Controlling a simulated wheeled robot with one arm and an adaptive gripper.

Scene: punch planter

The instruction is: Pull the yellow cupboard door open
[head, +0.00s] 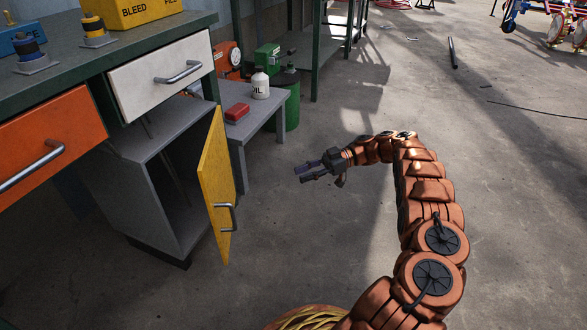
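The yellow cupboard door (217,187) stands swung well open, edge toward me, with its metal handle (228,217) on the outer face. The grey cupboard (133,202) behind it shows a dark, open inside. My gripper (297,175) is to the right of the door and apart from it, pointing left toward it. Its two dark fingers look spread, with nothing visible between them. It does not touch the handle.
Above the cupboard are a white drawer (150,84) and an orange drawer (38,147), both with metal handles. Floor right of the door is clear.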

